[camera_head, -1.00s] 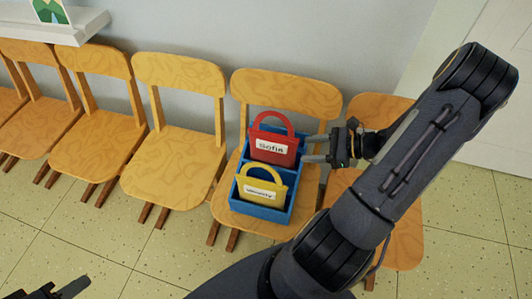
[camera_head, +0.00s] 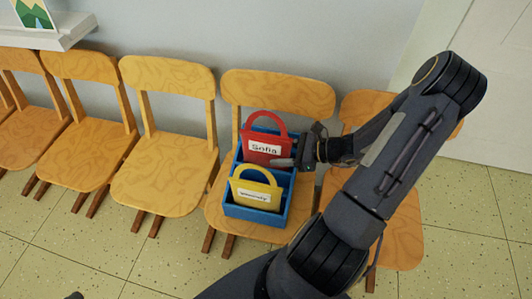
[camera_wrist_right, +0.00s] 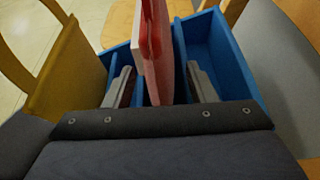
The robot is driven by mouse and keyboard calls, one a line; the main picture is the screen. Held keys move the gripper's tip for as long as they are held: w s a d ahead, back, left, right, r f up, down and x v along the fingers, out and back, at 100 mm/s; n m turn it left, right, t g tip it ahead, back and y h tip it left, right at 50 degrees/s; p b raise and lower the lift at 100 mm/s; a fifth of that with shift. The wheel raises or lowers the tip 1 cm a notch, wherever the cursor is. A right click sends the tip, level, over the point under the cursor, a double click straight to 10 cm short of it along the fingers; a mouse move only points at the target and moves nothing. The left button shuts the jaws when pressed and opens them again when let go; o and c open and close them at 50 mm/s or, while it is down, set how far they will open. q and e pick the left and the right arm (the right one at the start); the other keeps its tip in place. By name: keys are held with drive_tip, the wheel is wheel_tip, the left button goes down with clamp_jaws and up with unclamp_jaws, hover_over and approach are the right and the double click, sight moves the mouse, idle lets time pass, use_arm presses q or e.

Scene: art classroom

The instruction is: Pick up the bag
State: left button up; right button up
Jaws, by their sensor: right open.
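The red bag (camera_head: 266,146), with a white label reading "Sofia", stands upright in the back part of a blue box (camera_head: 248,214) on a wooden chair. A yellow bag (camera_head: 255,192) with a less readable label stands in the front part. My right gripper (camera_head: 280,160) is open at the red bag's right edge. In the right wrist view its fingers (camera_wrist_right: 160,85) lie on either side of the red bag (camera_wrist_right: 156,45), with gaps visible. The yellow bag (camera_wrist_right: 68,75) is left of the fingers there. Only a dark tip of my left gripper (camera_head: 75,296) shows at the bottom edge.
The blue box's divider and walls stand close around the fingers. Wooden chairs (camera_head: 165,180) line the wall to the left, and another chair (camera_head: 400,235) is partly behind my right arm. A white shelf (camera_head: 60,35) is at upper left. The tiled floor in front is clear.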

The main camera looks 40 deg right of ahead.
sight(284, 136)
drive_tip(key=shift+c, duration=0.4)
clamp_jaws()
wheel_tip(284, 136, up, 10)
drive_tip(key=p, duration=0.3)
